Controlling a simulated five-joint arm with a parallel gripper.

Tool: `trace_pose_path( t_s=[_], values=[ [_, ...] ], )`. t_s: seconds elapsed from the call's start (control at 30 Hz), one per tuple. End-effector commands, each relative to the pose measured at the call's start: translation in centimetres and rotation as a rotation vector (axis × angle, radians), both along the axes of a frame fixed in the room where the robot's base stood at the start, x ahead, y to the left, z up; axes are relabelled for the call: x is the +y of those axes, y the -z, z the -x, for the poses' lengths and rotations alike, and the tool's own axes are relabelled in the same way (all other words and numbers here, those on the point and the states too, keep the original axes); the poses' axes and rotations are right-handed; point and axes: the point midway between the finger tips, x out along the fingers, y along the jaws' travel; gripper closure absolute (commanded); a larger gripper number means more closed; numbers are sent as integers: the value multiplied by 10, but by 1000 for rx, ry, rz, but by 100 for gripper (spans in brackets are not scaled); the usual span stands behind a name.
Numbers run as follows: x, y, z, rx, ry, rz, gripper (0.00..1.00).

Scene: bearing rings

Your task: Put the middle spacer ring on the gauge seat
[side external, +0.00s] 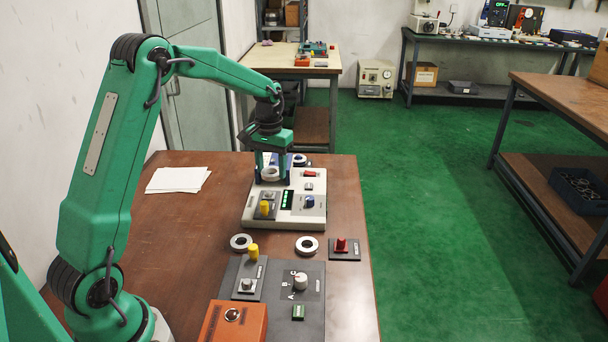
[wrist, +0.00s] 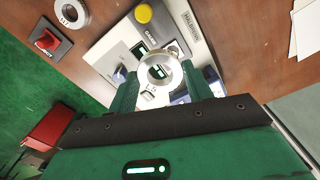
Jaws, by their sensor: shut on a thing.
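My gripper (side external: 271,176) is shut on a pale metal spacer ring (side external: 270,179), above the far left part of the pale instrument box (side external: 255,217). In the wrist view the ring (wrist: 178,75) sits between the two green fingers, its hole facing the camera. One more ring (side external: 240,243) and another ring (side external: 307,246) lie flat on the brown table, nearer the camera. A further ring (side external: 300,160) is at the far side, behind the box. I cannot pick out the gauge seat for certain; the fingers and held ring cover part of the box.
The box carries a yellow knob (side external: 265,208), a green display (side external: 287,199) and a blue knob (side external: 310,202). A red switch (side external: 341,245) stands near the right table edge. Dark panels and an orange box (side external: 234,325) fill the front. White papers (side external: 178,179) lie left; the table between is clear.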

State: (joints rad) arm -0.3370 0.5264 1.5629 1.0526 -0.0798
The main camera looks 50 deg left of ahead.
Motion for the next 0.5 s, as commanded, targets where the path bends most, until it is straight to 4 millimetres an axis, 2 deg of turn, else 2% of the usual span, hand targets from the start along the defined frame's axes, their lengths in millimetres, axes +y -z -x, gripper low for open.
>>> trace_pose_path(
  t_s=[0.1, 0.2, 0.5],
  values=[
    [17, 0, -3, -2, -29, -1, 79],
    [23, 0, -4, -1, -39, 0, 79],
    [24, 3, -4, -1, -41, 0, 79]
  ],
)
